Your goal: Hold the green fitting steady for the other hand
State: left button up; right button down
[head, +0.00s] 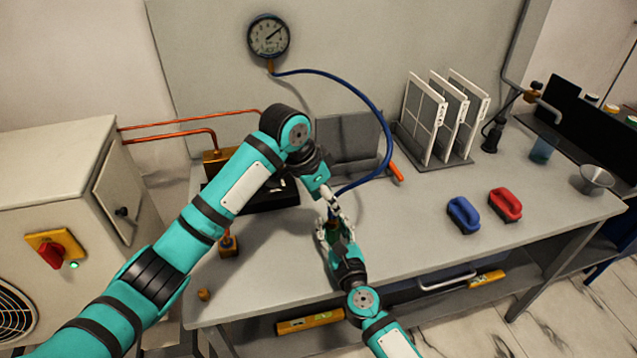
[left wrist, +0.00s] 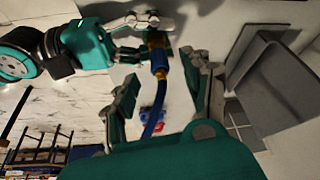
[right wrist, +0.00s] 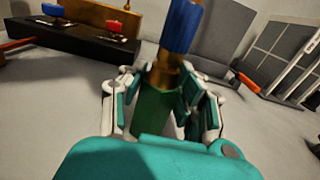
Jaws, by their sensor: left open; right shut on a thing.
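The green fitting (right wrist: 153,112) stands upright between the fingers of my right gripper (right wrist: 165,88), which is shut on it. A brass piece (right wrist: 162,75) and the blue hose end (right wrist: 180,28) sit directly above it; I cannot tell how firmly they are joined. In the head view, my right gripper (head: 336,234) is above the bench front, and the fitting is mostly hidden there. My left gripper (head: 335,207) comes down from above, close to it. In the left wrist view, its open fingers (left wrist: 163,72) are either side of the blue hose end (left wrist: 159,62), apparently not gripping.
The blue hose (head: 383,125) loops up to a round gauge (head: 268,36) on the back panel. A black block (head: 270,197) lies behind my left forearm. The front right bench is clear.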

pick_arm(q)
jog(key=shift+x, duration=2.25)
grip_shut()
